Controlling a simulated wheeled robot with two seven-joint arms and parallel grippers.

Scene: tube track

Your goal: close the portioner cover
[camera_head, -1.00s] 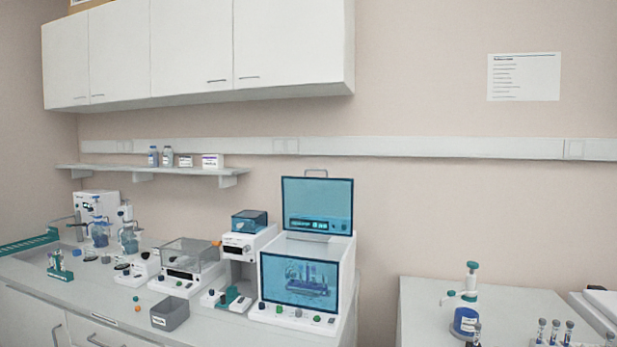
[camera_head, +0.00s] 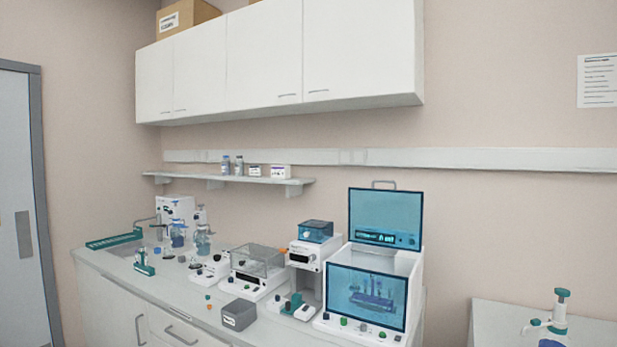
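A white benchtop machine (camera_head: 414,272) stands at the right end of the left counter. Its teal-tinted cover (camera_head: 385,217) with a grey handle on top stands upright above it, raised open. Its front is a teal-tinted window (camera_head: 366,294) with a rack of tubes behind it. A row of knobs (camera_head: 362,328) runs along its base. A smaller white device (camera_head: 305,252) with a blue clear box (camera_head: 316,232) on top stands just left of it. I cannot tell from labels which one is the portioner. Neither of my grippers is in view.
A clear-lidded device (camera_head: 258,259) and a grey bin (camera_head: 239,315) stand further left on the counter (camera_head: 180,303). A gap separates it from another table (camera_head: 490,318) at the right. Cabinets (camera_head: 280,65) hang above. A door (camera_head: 20,200) is at far left.

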